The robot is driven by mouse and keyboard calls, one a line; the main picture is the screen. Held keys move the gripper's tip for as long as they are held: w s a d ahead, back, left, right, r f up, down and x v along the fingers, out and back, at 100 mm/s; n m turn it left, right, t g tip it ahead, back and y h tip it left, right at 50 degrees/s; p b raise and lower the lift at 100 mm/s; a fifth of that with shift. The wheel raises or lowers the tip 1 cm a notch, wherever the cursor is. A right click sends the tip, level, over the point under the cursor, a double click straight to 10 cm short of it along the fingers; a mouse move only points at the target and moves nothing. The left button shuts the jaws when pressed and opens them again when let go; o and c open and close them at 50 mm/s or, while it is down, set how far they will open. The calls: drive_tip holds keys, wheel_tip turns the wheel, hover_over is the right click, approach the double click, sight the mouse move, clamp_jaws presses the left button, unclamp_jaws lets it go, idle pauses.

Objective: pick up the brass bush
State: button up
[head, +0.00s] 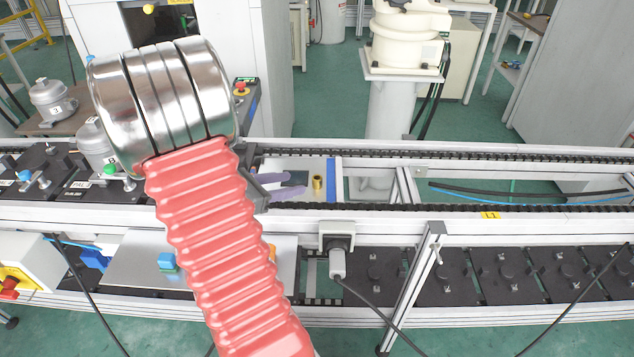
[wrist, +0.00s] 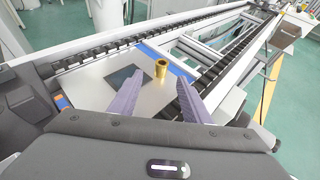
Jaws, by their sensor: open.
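The brass bush (wrist: 161,68) is a small gold cylinder with a hollow top. It stands upright on a pale plate (wrist: 92,88) between the conveyor rails. In the head view the bush (head: 317,183) is just right of my gripper (head: 303,185). My gripper (wrist: 162,96) is open and empty. In the wrist view its two purple fingers point toward the bush, which lies beyond the fingertips and between their lines. The fingers and the bush look apart. In the head view my arm hides part of the plate and the gripper's body.
A dark square (wrist: 127,77) lies on the plate left of the bush. A blue strip (wrist: 180,72) runs along the plate's edge. Black chain rails (head: 440,157) flank it. Silver compressors (head: 50,98) stand at the left. A white robot (head: 405,45) stands behind the conveyor.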

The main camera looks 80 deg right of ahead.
sight(313, 180)
drive_tip(key=shift+x, duration=1.7)
drive_tip(key=shift+x, duration=2.6)
drive_tip(key=shift+s, duration=0.1)
clamp_jaws()
wheel_tip(313, 180, up, 10)
